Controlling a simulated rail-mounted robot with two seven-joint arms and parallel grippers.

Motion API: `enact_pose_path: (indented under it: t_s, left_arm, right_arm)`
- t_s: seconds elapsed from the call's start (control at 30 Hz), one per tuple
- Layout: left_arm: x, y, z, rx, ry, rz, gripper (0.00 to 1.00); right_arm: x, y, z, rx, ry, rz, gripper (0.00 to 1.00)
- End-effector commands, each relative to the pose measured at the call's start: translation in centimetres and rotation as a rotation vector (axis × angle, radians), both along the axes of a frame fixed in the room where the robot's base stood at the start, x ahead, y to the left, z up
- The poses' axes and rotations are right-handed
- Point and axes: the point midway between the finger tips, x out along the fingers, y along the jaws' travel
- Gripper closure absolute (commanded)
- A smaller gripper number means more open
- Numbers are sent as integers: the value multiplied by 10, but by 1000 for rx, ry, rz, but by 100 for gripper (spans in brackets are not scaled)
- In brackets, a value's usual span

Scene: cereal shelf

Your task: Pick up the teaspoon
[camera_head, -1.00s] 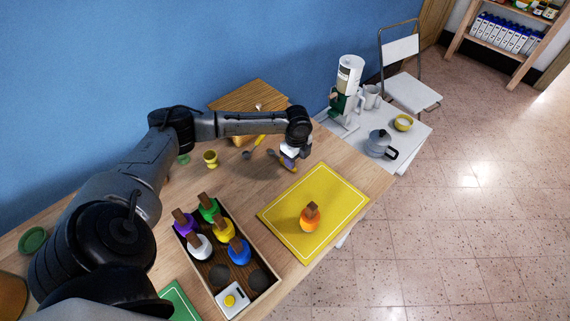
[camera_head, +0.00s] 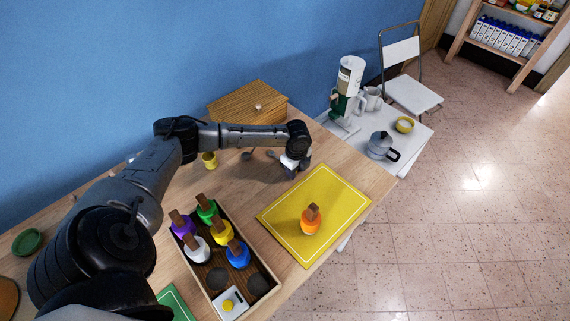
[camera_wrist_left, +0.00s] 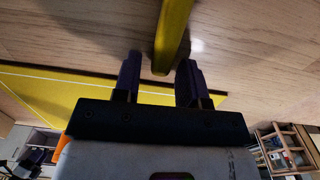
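In the left wrist view a blurred yellow handle (camera_wrist_left: 173,32) comes down from the top edge, its end between my two dark fingertips. My left gripper (camera_wrist_left: 159,64) is open, with a gap on both sides of the handle. I cannot tell its height over the wood or whether this handle is the teaspoon's. In the head view my left gripper (camera_head: 293,163) is low over the table behind the yellow mat. Two small dark spoon-like bowls (camera_head: 247,156) and (camera_head: 271,155) lie to its left; their handles are hidden behind my forearm. My right gripper is not in view.
The yellow mat (camera_head: 335,190) bears an orange bottle (camera_head: 311,222). A wooden tray (camera_head: 262,298) holds several coloured bottles. A white side table with a moka pot (camera_head: 380,145) is at right.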

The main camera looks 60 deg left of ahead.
Motion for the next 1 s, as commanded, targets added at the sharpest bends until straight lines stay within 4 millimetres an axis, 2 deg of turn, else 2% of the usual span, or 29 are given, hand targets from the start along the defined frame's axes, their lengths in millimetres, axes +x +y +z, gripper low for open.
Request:
enact_pose_path:
  t_s: [0.03, 0.4, 0.77, 1.0]
  left_arm:
    - [0, 0, 0, 0, 0, 0, 66]
    - [0, 0, 0, 0, 0, 0, 100]
    - [0, 0, 5, 0, -1, 0, 100]
    - [1, 0, 34, 1, -3, -1, 100]
  right_arm:
    - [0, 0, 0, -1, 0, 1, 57]
    - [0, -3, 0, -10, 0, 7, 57]
    - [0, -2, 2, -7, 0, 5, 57]
    - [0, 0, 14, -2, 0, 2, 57]
